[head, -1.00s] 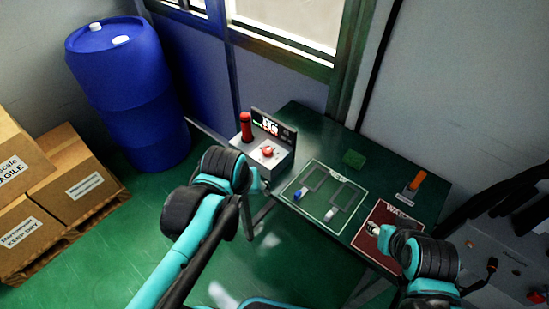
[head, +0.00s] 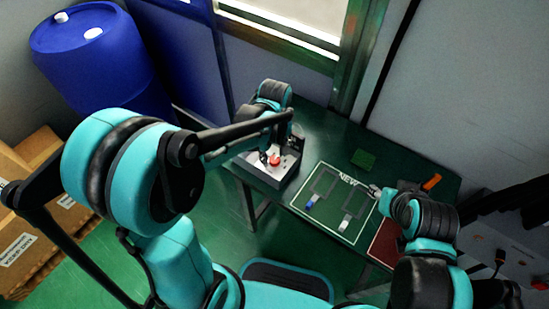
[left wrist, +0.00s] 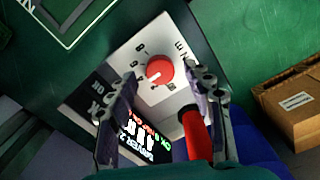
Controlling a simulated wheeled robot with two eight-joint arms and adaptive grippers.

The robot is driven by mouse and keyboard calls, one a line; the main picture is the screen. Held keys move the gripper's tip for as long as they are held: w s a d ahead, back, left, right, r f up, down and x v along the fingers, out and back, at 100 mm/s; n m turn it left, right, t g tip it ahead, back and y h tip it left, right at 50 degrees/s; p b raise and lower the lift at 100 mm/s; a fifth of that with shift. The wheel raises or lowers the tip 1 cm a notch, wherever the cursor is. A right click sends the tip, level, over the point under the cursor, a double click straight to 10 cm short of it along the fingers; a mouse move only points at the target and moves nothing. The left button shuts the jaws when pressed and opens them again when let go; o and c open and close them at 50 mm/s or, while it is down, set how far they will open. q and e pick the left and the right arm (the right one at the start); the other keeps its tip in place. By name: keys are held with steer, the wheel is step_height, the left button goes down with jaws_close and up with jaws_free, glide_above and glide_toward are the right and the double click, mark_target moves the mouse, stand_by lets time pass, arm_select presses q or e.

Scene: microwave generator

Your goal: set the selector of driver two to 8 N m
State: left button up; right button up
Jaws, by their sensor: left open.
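The driver two unit (head: 262,172) is a grey box at the table's left end. It carries a red selector knob (head: 274,160), which also shows in the left wrist view (left wrist: 160,69) with figures around it and a small pale mark at its lower left. A lit display (left wrist: 140,135) reads DRIVER 2. A red-handled driver (left wrist: 196,138) stands beside it. My left gripper (head: 277,152) is above the unit; in the left wrist view its open fingers (left wrist: 161,78) lie on either side of the knob, apart from it. My right gripper (head: 376,191) is over the table's right part; its fingers are too small to judge.
A mat marked NEW (head: 330,222) lies mid-table with small parts on it. An orange handle (head: 432,182) and a dark red mat (head: 384,245) are at the right. A blue barrel (head: 90,60) and cartons (head: 25,240) stand left.

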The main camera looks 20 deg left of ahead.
arm_select(q)
steer(key=shift+f, duration=0.65)
steer(key=c, duration=1.2)
steer(key=shift+o, duration=0.2)
